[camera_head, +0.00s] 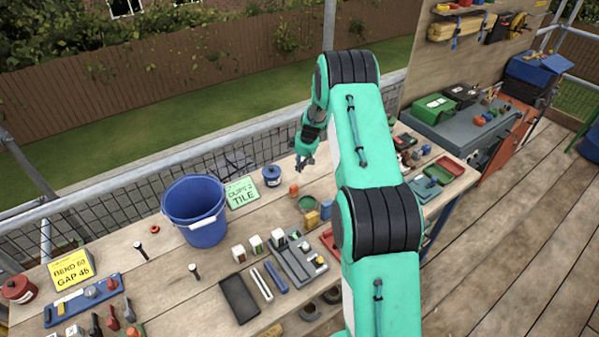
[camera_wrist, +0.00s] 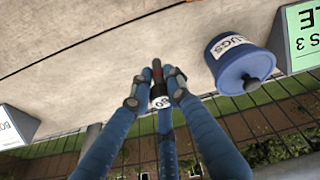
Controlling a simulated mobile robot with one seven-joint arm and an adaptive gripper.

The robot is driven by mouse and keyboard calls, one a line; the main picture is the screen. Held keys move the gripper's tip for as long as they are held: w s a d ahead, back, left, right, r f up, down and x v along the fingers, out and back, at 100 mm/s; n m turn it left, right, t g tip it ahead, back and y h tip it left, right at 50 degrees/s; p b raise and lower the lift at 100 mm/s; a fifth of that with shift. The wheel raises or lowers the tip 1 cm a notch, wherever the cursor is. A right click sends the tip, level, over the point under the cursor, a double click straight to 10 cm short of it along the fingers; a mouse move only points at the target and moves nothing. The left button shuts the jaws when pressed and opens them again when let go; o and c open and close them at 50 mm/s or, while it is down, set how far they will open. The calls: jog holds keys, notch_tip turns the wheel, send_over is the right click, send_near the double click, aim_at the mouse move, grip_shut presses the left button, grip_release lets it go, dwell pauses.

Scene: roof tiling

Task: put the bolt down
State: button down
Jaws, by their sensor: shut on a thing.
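My gripper (camera_head: 307,158) is at the end of the bent arm, over the back of the bench near the mesh rail. In the wrist view my gripper (camera_wrist: 156,92) has its blue fingers closed on a slim dark piece, which I take to be the bolt (camera_wrist: 157,72). A pale tag with dark marks shows between the fingers, just below it. The bolt's far end points at the pale bench top (camera_wrist: 90,45). I cannot tell whether it touches the surface. In the head view the bolt is too small to make out.
A lidded blue pot (camera_head: 271,175) stands close to my gripper, with a green sign (camera_head: 242,192) beside it. A blue bucket (camera_head: 196,212) is farther left. Upright bolt-like pieces (camera_head: 194,271), small boxes and trays crowd the front. A wire mesh rail (camera_head: 130,205) runs behind the bench.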

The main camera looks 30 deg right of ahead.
aim_at(300, 172)
jog(key=shift+f, duration=1.85)
jog(key=shift+f, duration=0.15)
jog(key=c, duration=1.6)
grip_release()
jog(key=shift+o, duration=0.2)
jog(key=shift+r, duration=0.2)
jog(key=shift+r, duration=0.25)
jog(key=v, duration=1.1)
jog(key=shift+r, duration=0.15)
